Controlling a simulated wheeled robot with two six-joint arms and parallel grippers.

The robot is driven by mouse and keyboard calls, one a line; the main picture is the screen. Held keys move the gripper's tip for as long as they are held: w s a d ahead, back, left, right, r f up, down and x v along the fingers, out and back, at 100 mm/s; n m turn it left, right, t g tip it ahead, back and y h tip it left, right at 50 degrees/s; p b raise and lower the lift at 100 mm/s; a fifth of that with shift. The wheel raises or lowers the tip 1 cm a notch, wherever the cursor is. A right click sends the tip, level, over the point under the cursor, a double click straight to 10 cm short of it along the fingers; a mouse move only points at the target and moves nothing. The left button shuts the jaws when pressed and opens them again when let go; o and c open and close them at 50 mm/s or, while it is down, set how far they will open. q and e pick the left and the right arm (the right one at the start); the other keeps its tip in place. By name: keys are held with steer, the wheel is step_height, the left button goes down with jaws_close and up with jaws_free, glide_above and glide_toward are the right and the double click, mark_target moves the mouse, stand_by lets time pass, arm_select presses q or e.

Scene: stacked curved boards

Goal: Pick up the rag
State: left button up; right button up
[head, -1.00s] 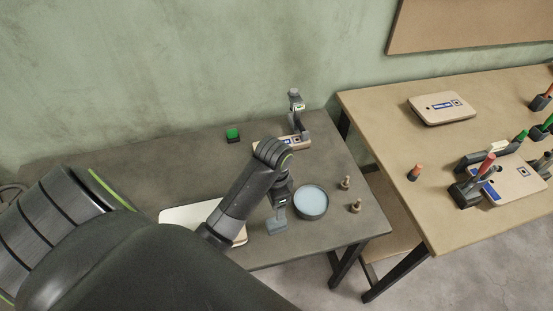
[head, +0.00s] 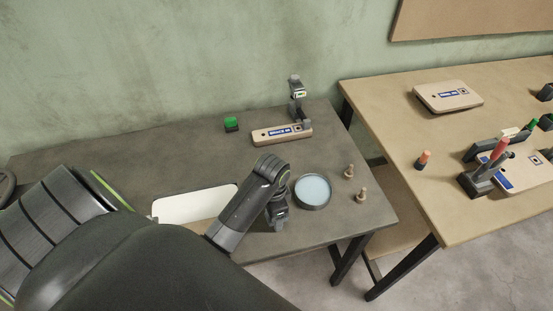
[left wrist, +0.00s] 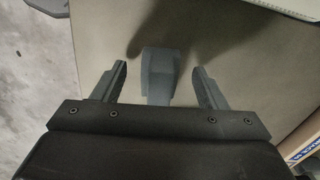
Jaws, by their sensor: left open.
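The rag (left wrist: 158,60) shows in the left wrist view as a small grey-blue folded piece on the dark table. My left gripper (left wrist: 160,70) is open, with one finger on each side of the rag and a gap on both sides. The near end of the rag is hidden behind the gripper body. In the head view my left wrist (head: 277,208) is low over the front of the dark table, left of a round dish. There the rag is hidden or too small to tell from the gripper. My right gripper is not in view.
The round dish (head: 313,191) with a pale blue inside stands close to the right of my gripper. Two small pegs (head: 349,171) stand beyond it. A white panel (head: 193,206) lies left.

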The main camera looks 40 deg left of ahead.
arm_select(q)
steer(key=shift+f, duration=0.6)
steer(key=c, duration=1.1)
steer(key=shift+o, duration=0.2)
step_height(320, 180, up, 5)
steer(key=shift+w, duration=0.15)
step_height(320, 180, up, 4)
steer(key=p, duration=0.3)
steer(key=shift+r+p, duration=0.55)
steer(key=shift+p, duration=0.2)
